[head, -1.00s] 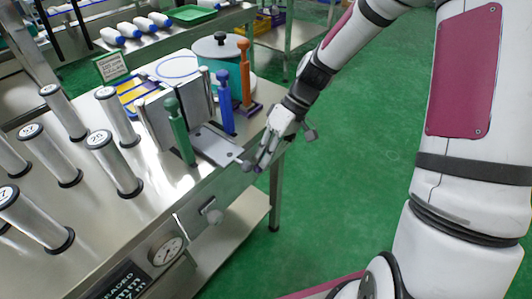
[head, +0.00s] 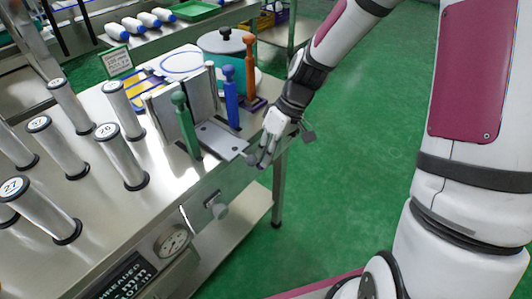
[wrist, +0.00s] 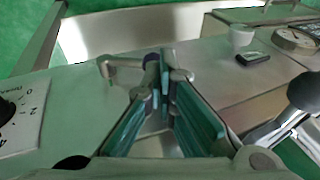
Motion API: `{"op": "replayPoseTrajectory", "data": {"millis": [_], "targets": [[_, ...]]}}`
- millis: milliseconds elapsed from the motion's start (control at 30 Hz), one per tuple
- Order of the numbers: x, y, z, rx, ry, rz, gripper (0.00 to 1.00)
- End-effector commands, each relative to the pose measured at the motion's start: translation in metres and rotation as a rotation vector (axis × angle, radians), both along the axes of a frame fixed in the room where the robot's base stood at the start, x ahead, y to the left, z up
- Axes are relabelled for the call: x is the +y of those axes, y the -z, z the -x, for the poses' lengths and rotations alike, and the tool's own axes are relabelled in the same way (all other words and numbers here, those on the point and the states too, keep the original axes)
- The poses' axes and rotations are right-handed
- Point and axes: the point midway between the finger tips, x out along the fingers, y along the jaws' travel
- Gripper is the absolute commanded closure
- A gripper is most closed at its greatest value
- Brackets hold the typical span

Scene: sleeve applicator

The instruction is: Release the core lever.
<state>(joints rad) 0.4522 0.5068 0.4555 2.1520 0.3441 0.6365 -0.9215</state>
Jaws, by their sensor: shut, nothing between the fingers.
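My gripper (head: 264,160) is at the front right corner of the steel bench, beside the grey plate (head: 222,140) of the applicator. In the wrist view its two teal-lined fingers (wrist: 163,72) come together at their tips, with nothing held. A bent grey bar (wrist: 120,64) with a dark purple end (wrist: 151,61) shows at the fingertips, partly hidden by them; I cannot tell if they touch. No label marks the core lever. Green (head: 186,125), blue (head: 232,98) and orange (head: 249,70) ball-topped posts stand upright around the applicator. A black ball-ended handle (wrist: 303,92) is at right in the wrist view.
Several steel cylinders (head: 122,155) stand on the bench at left. A teal drum (head: 224,48) is behind. The green floor (head: 350,140) to the right is clear.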

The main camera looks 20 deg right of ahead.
Motion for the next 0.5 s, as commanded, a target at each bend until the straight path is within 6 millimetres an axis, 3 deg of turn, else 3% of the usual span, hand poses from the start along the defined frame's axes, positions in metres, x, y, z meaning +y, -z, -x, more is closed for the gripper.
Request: {"op": "replayPoseTrajectory", "data": {"millis": [333, 500], "targets": [[0.013, 0.010, 0.009, -0.123, -0.007, 0.167, 1.00], [0.015, 0.015, 0.011, -0.124, 0.001, 0.172, 1.00]]}}
